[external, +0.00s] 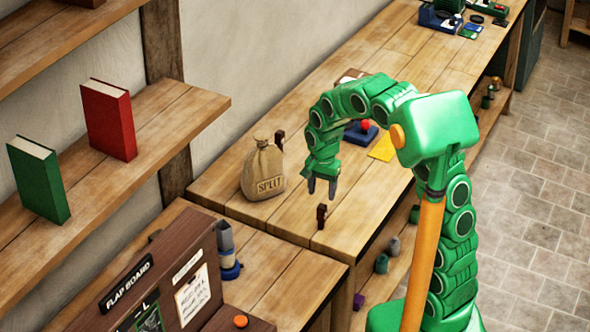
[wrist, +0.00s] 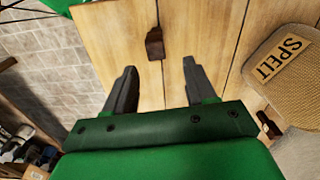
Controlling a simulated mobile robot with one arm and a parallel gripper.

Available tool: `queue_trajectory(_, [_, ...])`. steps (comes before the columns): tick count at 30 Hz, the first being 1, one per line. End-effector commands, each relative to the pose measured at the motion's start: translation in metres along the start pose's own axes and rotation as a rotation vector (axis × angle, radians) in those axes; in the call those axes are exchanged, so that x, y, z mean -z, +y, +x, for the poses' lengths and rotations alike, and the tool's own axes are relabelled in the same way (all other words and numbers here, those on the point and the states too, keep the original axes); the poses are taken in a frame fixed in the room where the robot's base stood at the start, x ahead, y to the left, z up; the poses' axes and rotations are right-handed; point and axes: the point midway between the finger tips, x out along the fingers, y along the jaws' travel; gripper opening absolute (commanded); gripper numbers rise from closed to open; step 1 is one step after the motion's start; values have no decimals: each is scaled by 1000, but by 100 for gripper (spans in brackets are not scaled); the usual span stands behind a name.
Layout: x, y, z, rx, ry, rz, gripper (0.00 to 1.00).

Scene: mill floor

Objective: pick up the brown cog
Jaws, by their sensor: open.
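A small dark brown piece (external: 321,216), which may be the brown cog, stands on the wooden bench near its front edge. In the wrist view the brown piece (wrist: 154,43) is just beyond the fingertips, roughly in line with the gap between them. A second similar brown piece (external: 280,138) is behind the sack; it shows at the right in the wrist view (wrist: 268,125). I cannot tell teeth on either. My gripper (external: 322,190) is open and empty, pointing down above the nearer piece; its two grey fingers (wrist: 159,68) are apart.
A sack marked SPELT (external: 263,172) stands left of my gripper. Behind my arm are a blue item with a red ball (external: 362,131) and a yellow sheet (external: 383,148). A brown flap board cabinet (external: 150,280) stands front left. The bench around the nearer piece is clear.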

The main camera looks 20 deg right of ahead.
Motion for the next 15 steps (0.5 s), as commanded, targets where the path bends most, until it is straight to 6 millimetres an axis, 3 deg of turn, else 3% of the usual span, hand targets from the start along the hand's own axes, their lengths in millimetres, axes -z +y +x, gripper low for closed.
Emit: queue_trajectory(15, [-4,3,39,-6,-6,1,55])
